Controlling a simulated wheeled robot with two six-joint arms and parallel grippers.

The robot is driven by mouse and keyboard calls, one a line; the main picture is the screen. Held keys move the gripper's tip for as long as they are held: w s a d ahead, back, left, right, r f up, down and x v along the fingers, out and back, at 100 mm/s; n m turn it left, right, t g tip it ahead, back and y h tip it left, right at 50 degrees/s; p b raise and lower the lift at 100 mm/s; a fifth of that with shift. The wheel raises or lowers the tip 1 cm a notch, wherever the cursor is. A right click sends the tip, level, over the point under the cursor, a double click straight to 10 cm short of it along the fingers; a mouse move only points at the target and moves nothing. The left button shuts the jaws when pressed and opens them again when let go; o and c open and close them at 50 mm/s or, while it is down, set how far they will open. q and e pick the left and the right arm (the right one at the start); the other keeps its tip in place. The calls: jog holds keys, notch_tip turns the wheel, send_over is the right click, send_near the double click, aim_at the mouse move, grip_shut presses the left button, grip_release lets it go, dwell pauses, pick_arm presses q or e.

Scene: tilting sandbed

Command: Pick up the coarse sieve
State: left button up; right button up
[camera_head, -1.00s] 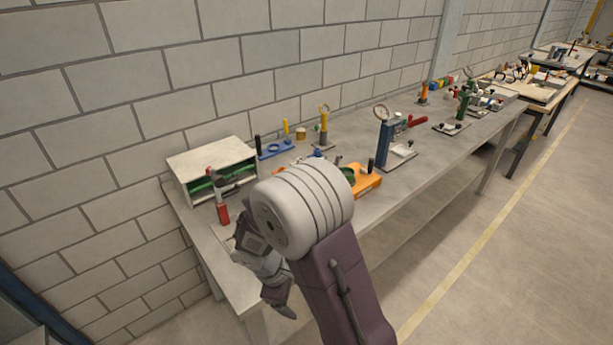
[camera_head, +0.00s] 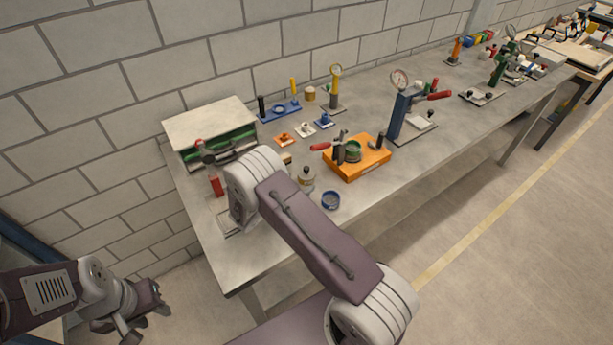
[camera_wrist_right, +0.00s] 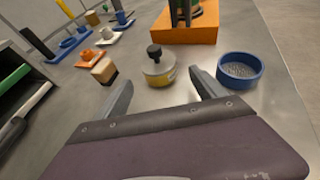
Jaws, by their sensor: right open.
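A small round blue sieve-like dish (camera_head: 330,199) with a grey speckled mesh floor sits on the bench near its front edge. In the right wrist view the blue dish (camera_wrist_right: 240,70) stands just beyond and right of the right fingertip. My right gripper (camera_wrist_right: 160,78) is open and empty, low over the bench, with a small jar between and beyond its fingers. In the head view its fingers are hidden behind my arm. My left gripper (camera_head: 143,314) hangs off the bench at lower left; its jaw opening is unclear. A green ring (camera_head: 352,150) sits on an orange block.
The jar (camera_wrist_right: 160,66) with a black knob stands left of the blue dish. The orange block (camera_head: 372,163) stands behind it. A wooden block (camera_wrist_right: 104,70) and a shelf box (camera_head: 210,128) are at left. Bare bench lies right of the dish.

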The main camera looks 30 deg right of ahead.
aim_at(302, 178)
jog(key=x, duration=0.1)
jog(key=p+x, duration=0.1)
jog(key=x, duration=0.2)
jog(key=shift+d+r, duration=0.2)
jog(key=shift+r, duration=0.1)
jog(key=shift+w+d+f+p, duration=0.1)
jog(key=shift+w+d+p, duration=0.05)
jog(key=shift+p, duration=0.15)
jog(key=shift+w+d, duration=0.1)
jog(key=shift+w+d+f, duration=0.1)
jog(key=shift+d+f, duration=0.1)
jog(key=shift+f, duration=0.05)
jog(key=c, duration=0.5)
jog(key=shift+a+r, duration=0.1)
jog(key=c, duration=0.9)
jog(key=shift+c, duration=0.2)
jog(key=shift+r, duration=0.1)
